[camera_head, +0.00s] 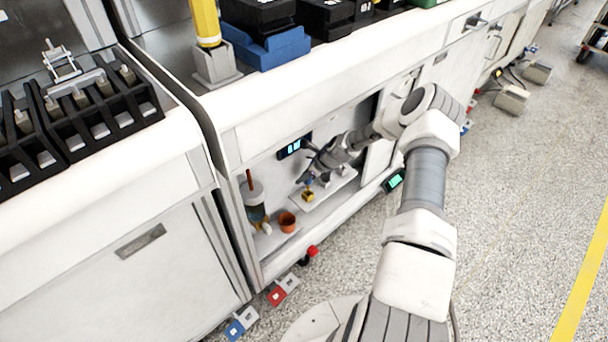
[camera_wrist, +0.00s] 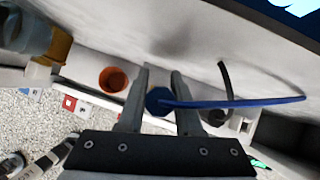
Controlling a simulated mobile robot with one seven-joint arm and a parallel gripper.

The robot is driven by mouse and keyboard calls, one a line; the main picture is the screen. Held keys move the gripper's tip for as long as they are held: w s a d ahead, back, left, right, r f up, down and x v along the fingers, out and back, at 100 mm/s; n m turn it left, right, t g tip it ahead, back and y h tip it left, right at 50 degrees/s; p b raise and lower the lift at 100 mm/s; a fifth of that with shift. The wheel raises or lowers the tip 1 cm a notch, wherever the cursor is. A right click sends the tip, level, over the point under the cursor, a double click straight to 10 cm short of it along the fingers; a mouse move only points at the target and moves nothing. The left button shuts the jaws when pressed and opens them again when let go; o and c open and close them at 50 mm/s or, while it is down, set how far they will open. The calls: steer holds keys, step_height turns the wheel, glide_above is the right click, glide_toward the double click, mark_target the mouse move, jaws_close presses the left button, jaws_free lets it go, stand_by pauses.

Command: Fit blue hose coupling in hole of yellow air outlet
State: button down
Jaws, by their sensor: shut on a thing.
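The yellow air outlet (camera_head: 307,196) is a small yellow block with a dark spot on a white shelf inside the cabinet bay, in the head view. In the wrist view I cannot see it; the coupling and fingers may cover it. My gripper (camera_head: 308,179) is just above the outlet. In the wrist view my gripper (camera_wrist: 159,82) is shut on the blue hose coupling (camera_wrist: 157,99), which sits between the fingers. A blue hose (camera_wrist: 250,102) runs from it to the right. Whether the coupling touches the outlet, I cannot tell.
An orange cup (camera_head: 288,221) stands left of the shelf, beside a cylindrical device (camera_head: 253,192) with an amber bowl. A black hose (camera_wrist: 226,80) rises from a grey fitting right of my fingers. A lit display (camera_head: 294,147) is on the back wall.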

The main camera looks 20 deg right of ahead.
steer(key=shift+f+b, duration=0.4)
steer(key=shift+f, duration=0.5)
steer(key=shift+f, duration=0.95)
stand_by(1.5)
steer(key=shift+r+p, duration=0.4)
steer(key=shift+r, duration=0.3)
steer(key=shift+f+b, duration=0.5)
steer(key=shift+f, duration=0.35)
stand_by(1.4)
steer(key=c, duration=0.5)
jaws_free()
steer(key=shift+r, duration=0.1)
steer(key=p+v, duration=0.6)
steer(key=v, duration=1.1)
steer(key=shift+r, duration=0.2)
steer(key=shift+s, duration=0.1)
